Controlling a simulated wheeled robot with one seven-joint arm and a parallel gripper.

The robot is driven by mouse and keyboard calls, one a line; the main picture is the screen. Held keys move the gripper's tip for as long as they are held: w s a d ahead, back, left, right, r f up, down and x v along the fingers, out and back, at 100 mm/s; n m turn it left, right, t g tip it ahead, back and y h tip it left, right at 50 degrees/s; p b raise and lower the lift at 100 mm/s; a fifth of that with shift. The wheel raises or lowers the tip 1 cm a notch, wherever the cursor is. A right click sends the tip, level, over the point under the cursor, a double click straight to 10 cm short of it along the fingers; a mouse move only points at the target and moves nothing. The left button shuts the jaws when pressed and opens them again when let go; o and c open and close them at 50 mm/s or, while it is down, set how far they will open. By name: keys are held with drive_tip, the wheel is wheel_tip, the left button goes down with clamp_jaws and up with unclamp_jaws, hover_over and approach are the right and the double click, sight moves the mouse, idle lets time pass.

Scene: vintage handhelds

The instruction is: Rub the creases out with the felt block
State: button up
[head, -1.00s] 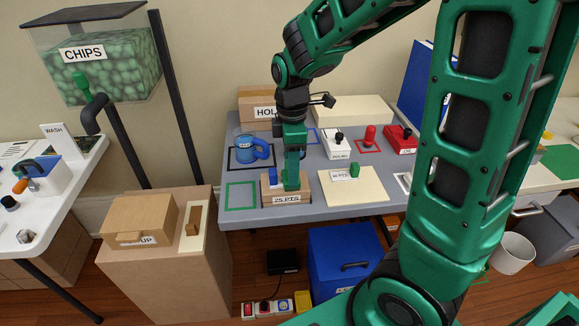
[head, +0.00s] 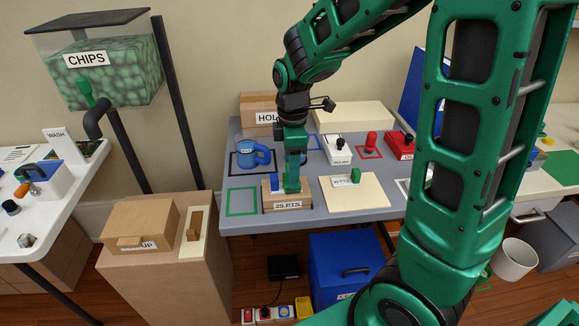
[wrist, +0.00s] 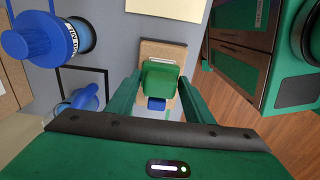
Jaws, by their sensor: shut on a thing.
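My gripper (head: 291,189) is shut on a green block, which I take for the felt block (wrist: 159,77). It sits between my fingers in the wrist view and is mostly hidden by them in the head view. The block is at the top of a brown box labelled 25 PTS (head: 288,206); I cannot tell whether it touches it. A small blue piece (wrist: 156,103) is on the box beside the block. No creases can be made out. A cream sheet or board (head: 366,198) lies to the right, with a small green piece (head: 356,175) and a white label on it.
An empty green outline (head: 241,212) is on the grey table left of the box. A blue mug (head: 247,154) stands in a black outline behind. A white switch box (head: 338,155) and red pieces (head: 370,140) stand further back right. The table's front edge is close.

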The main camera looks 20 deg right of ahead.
drive_tip(key=shift+s+a, duration=0.3)
drive_tip(key=shift+s, duration=0.5)
drive_tip(key=shift+w+d+f, duration=0.1)
drive_tip(key=shift+w+d, duration=0.1)
drive_tip(key=shift+w, duration=0.4)
drive_tip(key=shift+w+d, duration=0.2)
drive_tip(key=shift+w, duration=0.4)
drive_tip(key=shift+s, duration=0.15)
drive_tip(key=shift+s+a, duration=0.25)
drive_tip(key=shift+s, duration=0.4)
